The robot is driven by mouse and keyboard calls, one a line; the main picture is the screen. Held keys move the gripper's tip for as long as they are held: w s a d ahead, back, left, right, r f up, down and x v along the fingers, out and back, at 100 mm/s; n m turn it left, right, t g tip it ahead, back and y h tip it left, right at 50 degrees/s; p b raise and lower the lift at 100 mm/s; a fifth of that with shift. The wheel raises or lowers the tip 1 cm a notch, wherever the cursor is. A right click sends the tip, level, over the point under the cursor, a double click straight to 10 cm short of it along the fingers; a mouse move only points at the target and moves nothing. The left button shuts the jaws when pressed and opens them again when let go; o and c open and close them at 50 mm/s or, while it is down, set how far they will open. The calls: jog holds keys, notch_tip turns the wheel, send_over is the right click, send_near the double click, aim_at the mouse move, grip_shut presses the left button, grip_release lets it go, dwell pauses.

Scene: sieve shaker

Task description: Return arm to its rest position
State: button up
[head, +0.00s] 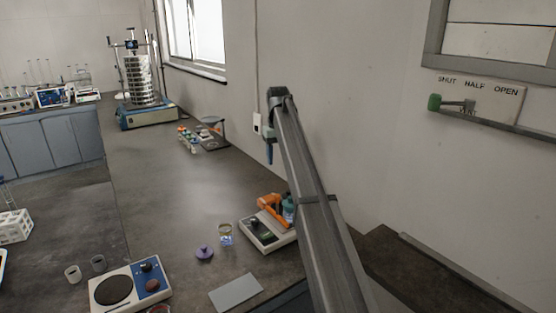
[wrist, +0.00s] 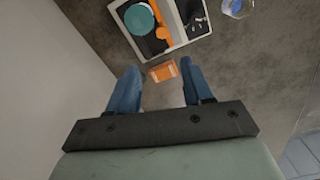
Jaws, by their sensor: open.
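My arm extends up from the lower right in the head view, and my gripper (head: 269,157) hangs at its raised end, fingers pointing down beside the wall. In the wrist view my gripper (wrist: 159,66) has its two blue fingers spread apart, with nothing held between them. A small orange piece (wrist: 162,71) shows in the gap, below the fingers. The sieve shaker (head: 147,116) with its stack of metal sieves (head: 138,80) stands upright at the far end of the bench, well apart from my gripper.
A glass jar (head: 226,239), purple lid (head: 204,253), grey pad (head: 236,292) and hotplate (head: 130,286) lie nearby. A wall lever (head: 452,103) is at right.

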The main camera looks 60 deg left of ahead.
dwell(0.4)
